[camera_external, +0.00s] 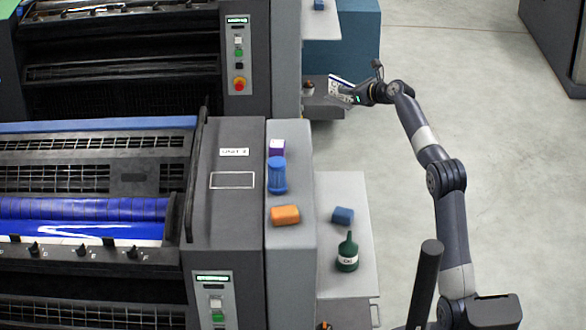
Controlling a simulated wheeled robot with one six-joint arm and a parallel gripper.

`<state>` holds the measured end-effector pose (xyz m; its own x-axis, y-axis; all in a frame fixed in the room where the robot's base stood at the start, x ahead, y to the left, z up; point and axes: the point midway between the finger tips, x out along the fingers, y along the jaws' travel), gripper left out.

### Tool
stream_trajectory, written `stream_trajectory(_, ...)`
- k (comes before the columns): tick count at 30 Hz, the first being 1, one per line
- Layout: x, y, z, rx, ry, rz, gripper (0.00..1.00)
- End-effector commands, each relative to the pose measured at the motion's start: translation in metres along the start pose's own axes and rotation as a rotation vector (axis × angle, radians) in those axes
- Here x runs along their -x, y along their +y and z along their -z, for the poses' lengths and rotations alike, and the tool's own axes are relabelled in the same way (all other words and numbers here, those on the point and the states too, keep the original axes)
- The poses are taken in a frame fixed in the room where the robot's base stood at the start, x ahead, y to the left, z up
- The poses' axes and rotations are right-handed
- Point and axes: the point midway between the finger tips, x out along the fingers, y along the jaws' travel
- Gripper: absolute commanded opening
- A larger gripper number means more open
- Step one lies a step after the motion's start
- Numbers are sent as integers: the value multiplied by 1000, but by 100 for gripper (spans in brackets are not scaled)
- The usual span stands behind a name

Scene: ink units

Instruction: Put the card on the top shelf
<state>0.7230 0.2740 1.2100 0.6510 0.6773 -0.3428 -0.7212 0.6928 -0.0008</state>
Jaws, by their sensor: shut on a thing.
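A white card (340,81) with a dark edge shows at the tip of my gripper (349,95), at the far machine. My gripper is shut on the card, and the fingers partly hide it. The card is tilted and is above or beside a small grey lower shelf (325,113) there; I cannot tell whether they touch. In the foreground, a grey upper shelf (290,260) runs along the near machine. A lower, lighter shelf (342,195) juts out to its right.
The upper shelf bears a purple-and-white box (277,147), a blue spool-like container (277,175) and an orange block (285,215). The lower shelf bears a blue block (343,215) and a green oil bottle (347,255). Open floor (500,150) lies to the right.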

Motion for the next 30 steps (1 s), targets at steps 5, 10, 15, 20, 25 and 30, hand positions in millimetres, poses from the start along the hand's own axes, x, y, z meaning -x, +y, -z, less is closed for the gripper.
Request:
stream_trajectory(5, 0, -13, 16, -11, 2, 18, 0)
stream_trajectory(10, -9, -13, 41, -11, 4, 17, 0)
stream_trajectory(15, -25, -13, 84, -14, 6, 19, 0)
stream_trajectory(20, -46, -12, 142, -18, 9, 18, 0)
stream_trajectory(25, -66, -12, 196, -17, 7, 19, 0)
stream_trajectory(30, -80, -12, 235, -14, 4, 19, 0)
